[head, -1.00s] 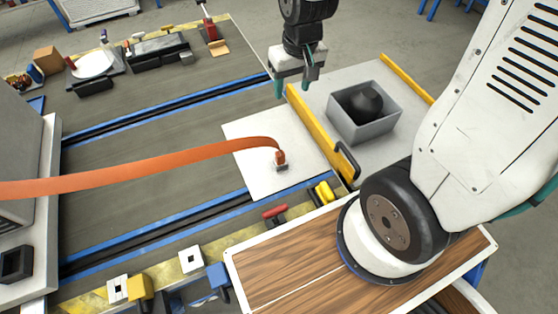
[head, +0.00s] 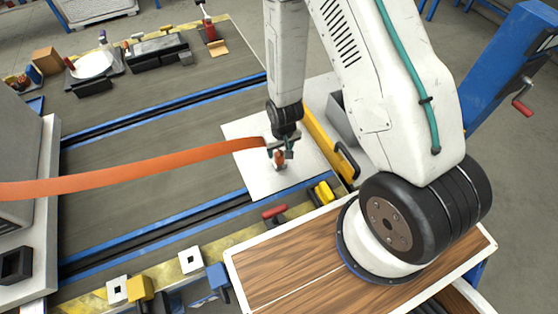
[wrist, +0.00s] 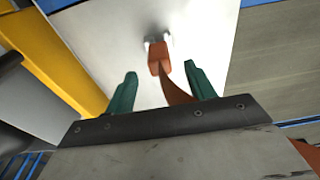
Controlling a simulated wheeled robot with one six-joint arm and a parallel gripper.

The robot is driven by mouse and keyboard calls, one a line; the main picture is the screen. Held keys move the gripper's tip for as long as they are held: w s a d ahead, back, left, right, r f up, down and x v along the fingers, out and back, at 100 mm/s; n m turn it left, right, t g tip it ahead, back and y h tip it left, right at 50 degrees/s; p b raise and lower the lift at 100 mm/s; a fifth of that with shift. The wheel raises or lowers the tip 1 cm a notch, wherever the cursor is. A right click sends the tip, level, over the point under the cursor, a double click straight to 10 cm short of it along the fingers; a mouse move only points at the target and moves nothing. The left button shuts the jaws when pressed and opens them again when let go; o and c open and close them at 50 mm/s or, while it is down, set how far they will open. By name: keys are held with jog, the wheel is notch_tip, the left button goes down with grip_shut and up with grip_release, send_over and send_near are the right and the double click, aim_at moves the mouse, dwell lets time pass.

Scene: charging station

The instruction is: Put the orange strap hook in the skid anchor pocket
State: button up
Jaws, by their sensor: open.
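The orange strap (head: 130,180) runs from the left edge of the head view to a white plate (head: 250,180). Its orange hook end (head: 279,165) stands at a small grey fitting on that plate. In the wrist view the hook (wrist: 157,62) lies ahead of the fingers, against a small metal fitting (wrist: 154,40). My gripper (head: 280,150) is just over the hook in the head view. In the wrist view its two green fingers (wrist: 160,85) are open, with the strap showing between them and beyond. I cannot tell which part is the skid anchor pocket.
A yellow rail (head: 325,140) with a black handle (head: 347,160) stands right of the plate. A grey bin (head: 342,120) is partly hidden behind my arm. Blue-edged rails (head: 160,235) and a red-handled clamp (head: 275,212) lie nearby.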

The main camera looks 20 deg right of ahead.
aim_at(280, 153)
jog(key=f, duration=0.4)
jog(key=w+f, duration=0.1)
jog(key=f, duration=0.1)
grip_shut()
jog(key=shift+r, duration=0.1)
